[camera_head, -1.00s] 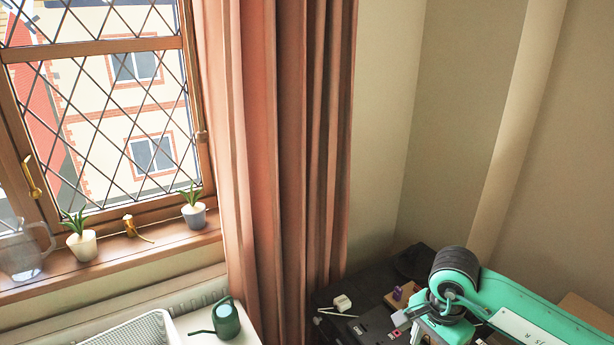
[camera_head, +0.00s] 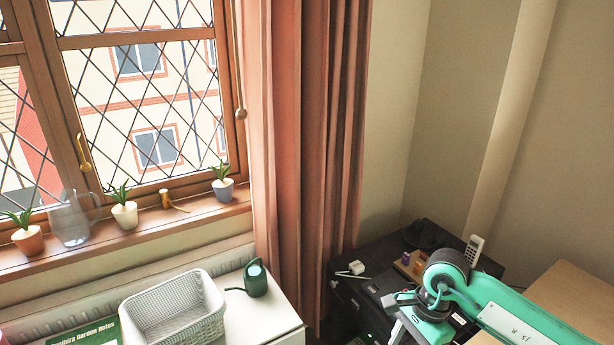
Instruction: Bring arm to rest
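My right arm (camera_head: 515,325), teal with a dark joint, comes in from the lower right. Its wrist and gripper (camera_head: 397,306) are at the lower right, over or in front of the black cabinet top (camera_head: 350,290). The gripper is small and partly cut off by the bottom edge, so I cannot tell whether its fingers are open or shut. I see nothing clearly held in it. My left arm and gripper are not in view.
A white table (camera_head: 278,322) bears a woven basket (camera_head: 172,307), a green watering can (camera_head: 255,279) and a green book (camera_head: 90,333). A phone handset (camera_head: 474,250) stands behind my arm. A wooden desktop (camera_head: 572,300) is at the right. Potted plants line the windowsill (camera_head: 150,232).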

